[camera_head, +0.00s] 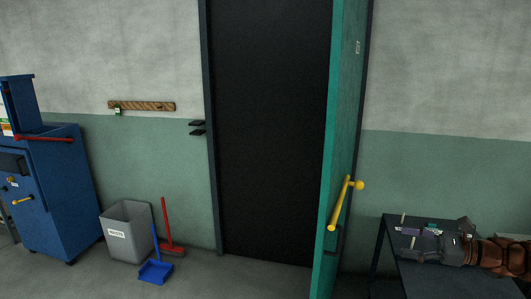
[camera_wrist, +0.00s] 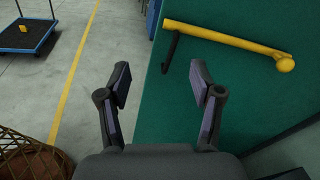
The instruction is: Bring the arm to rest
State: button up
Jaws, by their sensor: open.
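My gripper (camera_head: 404,238) is at the lower right of the head view, at the end of my arm and in front of a dark table. In the wrist view my gripper (camera_wrist: 161,83) has its two fingers spread wide with nothing between them. A teal door (camera_head: 337,130) stands swung open beside a dark doorway. Its yellow handle (camera_head: 342,200) is to the left of my gripper in the head view. In the wrist view the yellow handle (camera_wrist: 225,39) lies beyond the right finger on the teal door (camera_wrist: 200,140), apart from the fingers.
A dark table (camera_head: 440,279) stands at the lower right, partly hidden by my arm. A grey bin (camera_head: 127,235), blue dustpan (camera_head: 155,271), red broom (camera_head: 168,230) and blue cabinet (camera_head: 55,190) stand at left. A blue cart (camera_wrist: 25,37) and wicker basket (camera_wrist: 25,150) show in the wrist view.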

jog(key=s+a+n+g+h, duration=0.25)
jog(key=s+a, duration=0.25)
jog(key=a, duration=0.3)
jog(key=s+a+r+n+g+h, duration=0.1)
jog(key=s+a+n+g, duration=0.35)
jog(key=a, duration=0.35)
jog(key=s+a+n+g+h, duration=0.1)
jog(key=s+a+n+g, duration=0.15)
jog(key=s+a, duration=0.45)
jog(key=s+a+f+n+h, duration=0.3)
jog(key=s+n+h, duration=0.3)
jog(key=s, duration=0.5)
jog(key=s+d+f+n+h, duration=0.3)
jog(key=s+d, duration=0.3)
jog(key=s, duration=0.4)
jog(key=shift+d+n+h, duration=0.2)
jog(key=shift+n+h, duration=0.55)
jog(key=shift+h, duration=0.1)
jog(key=shift+f, duration=0.1)
jog(key=shift+c, duration=0.3)
